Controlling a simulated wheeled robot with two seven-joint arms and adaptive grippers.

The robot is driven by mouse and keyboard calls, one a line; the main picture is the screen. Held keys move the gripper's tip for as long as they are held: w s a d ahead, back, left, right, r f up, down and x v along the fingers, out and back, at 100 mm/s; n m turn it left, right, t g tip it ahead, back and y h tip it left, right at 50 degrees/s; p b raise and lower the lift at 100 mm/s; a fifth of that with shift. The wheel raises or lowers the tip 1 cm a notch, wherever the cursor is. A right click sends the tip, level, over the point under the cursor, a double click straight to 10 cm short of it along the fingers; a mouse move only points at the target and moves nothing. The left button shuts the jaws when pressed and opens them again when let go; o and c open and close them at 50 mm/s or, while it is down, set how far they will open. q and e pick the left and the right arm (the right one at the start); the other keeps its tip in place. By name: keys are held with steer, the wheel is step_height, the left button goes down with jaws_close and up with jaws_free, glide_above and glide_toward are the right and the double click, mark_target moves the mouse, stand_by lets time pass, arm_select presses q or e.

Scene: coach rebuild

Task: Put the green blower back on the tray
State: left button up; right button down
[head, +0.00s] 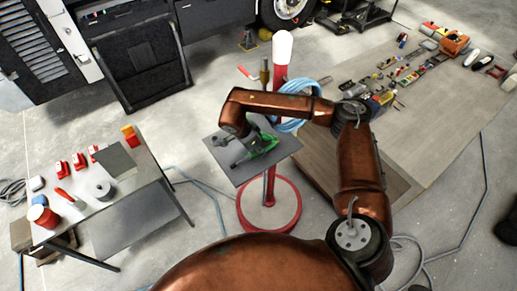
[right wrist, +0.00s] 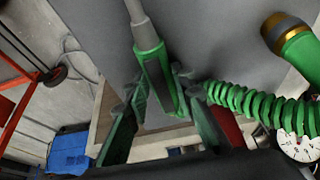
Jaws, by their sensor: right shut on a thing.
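The green blower (head: 265,146) with its dark nozzle shows in the head view over the grey tray (head: 285,151), which sits on the red post stand. My right gripper (head: 246,139) is at the blower, partly hidden by my own wrist. In the right wrist view, the fingers of my right gripper (right wrist: 165,105) are shut on the green blower (right wrist: 152,66), its grey nozzle pointing toward the top of the picture. The grey tray (right wrist: 200,40) fills the background behind it. I cannot tell whether the blower touches the tray. My left gripper is not in view.
A green coiled hose (right wrist: 255,102) runs right, toward a brass-ended green fitting (right wrist: 292,38). The red stand (head: 283,52) carries a blue hose coil (head: 298,122). A low table (head: 130,195) with red items stands left. Many tools lie on a mat (head: 440,110) at right.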

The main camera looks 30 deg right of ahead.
steer(key=shift+f, duration=0.1)
steer(key=c, duration=1.6)
jaws_free()
steer(key=v, duration=1.2)
